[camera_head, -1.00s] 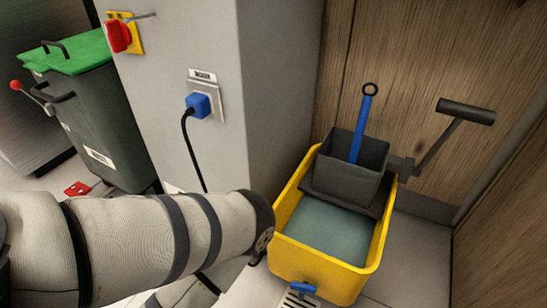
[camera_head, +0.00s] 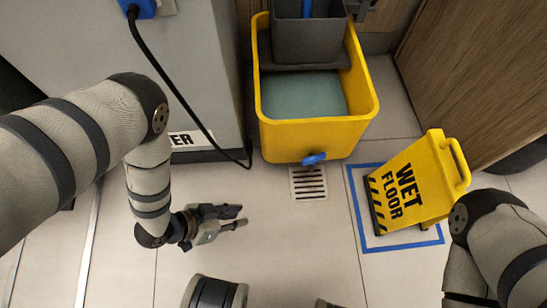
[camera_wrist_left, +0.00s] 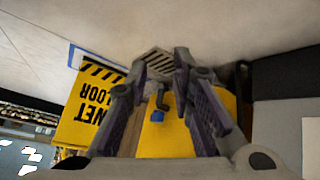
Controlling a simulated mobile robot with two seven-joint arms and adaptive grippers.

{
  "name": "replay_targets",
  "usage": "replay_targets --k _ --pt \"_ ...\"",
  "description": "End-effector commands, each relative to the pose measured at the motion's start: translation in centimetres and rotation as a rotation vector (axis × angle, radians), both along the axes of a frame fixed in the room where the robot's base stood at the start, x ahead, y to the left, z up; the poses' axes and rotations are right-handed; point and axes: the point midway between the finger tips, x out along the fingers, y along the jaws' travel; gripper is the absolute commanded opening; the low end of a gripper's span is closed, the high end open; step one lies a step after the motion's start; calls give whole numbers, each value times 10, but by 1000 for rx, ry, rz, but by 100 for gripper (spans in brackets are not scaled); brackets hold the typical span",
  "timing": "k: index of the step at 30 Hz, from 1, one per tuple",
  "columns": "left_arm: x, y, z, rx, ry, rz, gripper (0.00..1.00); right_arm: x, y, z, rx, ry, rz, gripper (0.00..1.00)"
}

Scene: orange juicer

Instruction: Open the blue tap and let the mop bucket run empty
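The yellow mop bucket (camera_head: 310,139) stands on the tiles against the grey cabinet, with grey-green water (camera_head: 302,94) in it. The blue tap (camera_head: 314,158) is low on its front wall, above a floor drain grate (camera_head: 308,182). My left gripper (camera_head: 243,217) is to the left of the tap and nearer to me, apart from it. In the left wrist view its two fingers (camera_wrist_left: 161,72) are spread with nothing held, and the tap (camera_wrist_left: 157,116) shows in the gap between them, farther off. My right arm is at the lower right; its gripper is not visible.
A yellow wet-floor sign (camera_head: 413,185) stands in a blue-taped square (camera_head: 402,247) to the right of the drain. A grey wringer (camera_head: 308,42) sits on the bucket. A black cable (camera_head: 178,92) hangs down the cabinet to the floor. Clear tiles lie before the drain.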

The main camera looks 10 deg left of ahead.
Motion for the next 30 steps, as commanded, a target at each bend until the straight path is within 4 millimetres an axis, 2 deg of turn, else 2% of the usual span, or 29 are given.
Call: replay_targets --k 1,3,6,10,22,27,30 --pt "47 -12 7 -59 -151 -76 22 -2 0 -5 -1 11 1 40" --pt "93 -29 27 -133 -321 -176 22 -3 -1 -7 0 18 1 40" --pt "123 -41 48 -190 -452 -265 22 -5 -1 -7 1 23 2 40" --pt "135 -51 54 -212 -496 -299 22 -6 -1 -10 1 30 3 40" --pt "182 -122 16 -209 -493 -295 22 -9 2 -40 9 68 8 40" --pt "191 -137 10 -208 -492 -294 22 -9 3 -45 11 70 9 40" --pt "193 -139 10 -207 -491 -293 22 -9 3 -45 11 70 9 40"
